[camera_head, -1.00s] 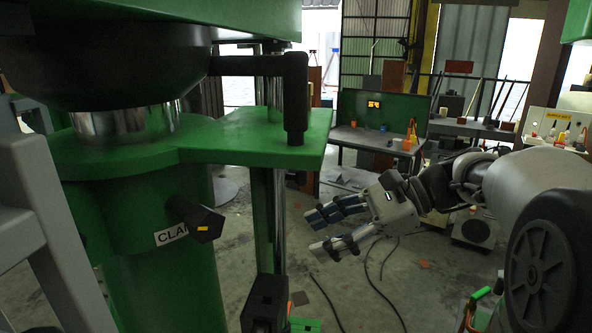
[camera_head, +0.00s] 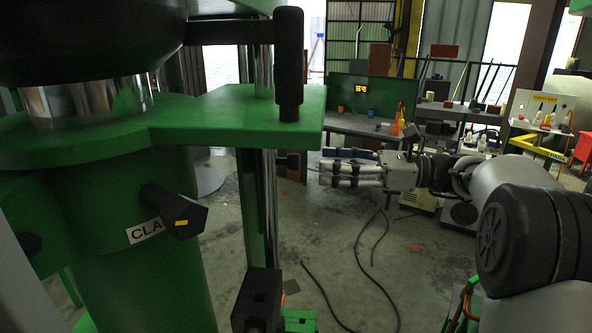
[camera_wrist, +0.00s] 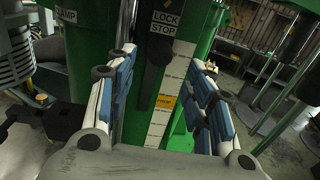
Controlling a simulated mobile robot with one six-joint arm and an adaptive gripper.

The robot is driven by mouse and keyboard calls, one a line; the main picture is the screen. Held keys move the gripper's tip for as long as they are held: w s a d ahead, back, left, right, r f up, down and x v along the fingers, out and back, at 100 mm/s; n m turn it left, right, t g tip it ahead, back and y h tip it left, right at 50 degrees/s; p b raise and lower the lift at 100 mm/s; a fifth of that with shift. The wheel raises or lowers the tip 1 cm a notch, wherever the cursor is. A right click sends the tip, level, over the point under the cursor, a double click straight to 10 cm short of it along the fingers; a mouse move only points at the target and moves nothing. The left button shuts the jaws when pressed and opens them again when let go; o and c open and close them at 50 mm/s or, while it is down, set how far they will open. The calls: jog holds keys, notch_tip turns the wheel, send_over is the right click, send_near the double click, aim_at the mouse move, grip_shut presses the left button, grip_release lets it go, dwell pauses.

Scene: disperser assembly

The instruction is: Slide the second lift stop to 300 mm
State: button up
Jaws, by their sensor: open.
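My gripper (camera_head: 324,168) is open and level, its blue-padded fingers pointing left toward the machine's green and chrome column. In the wrist view the fingers (camera_wrist: 162,65) stand either side of a white scale strip (camera_wrist: 157,128) with an orange mark (camera_wrist: 165,102). I cannot tell whether this is the second lift stop. The scale numbers are too small to read. Nothing is held.
A black knob (camera_head: 289,162) projects from the column near the fingertips. A green plate (camera_head: 220,118) with a black handle (camera_head: 290,60) overhangs above. A black block (camera_head: 258,300) sits low on the column. A workbench (camera_head: 365,128) stands behind; cables lie on the floor.

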aim_at(296, 163)
jog(key=a, duration=0.2)
jog(key=w+a+b, duration=0.1)
jog(key=a, duration=0.4)
jog(key=shift+w+a+b, duration=0.25)
jog(key=shift+a+b, duration=0.1)
jog(key=shift+a, duration=0.05)
jog(key=shift+c, duration=0.2)
grip_shut()
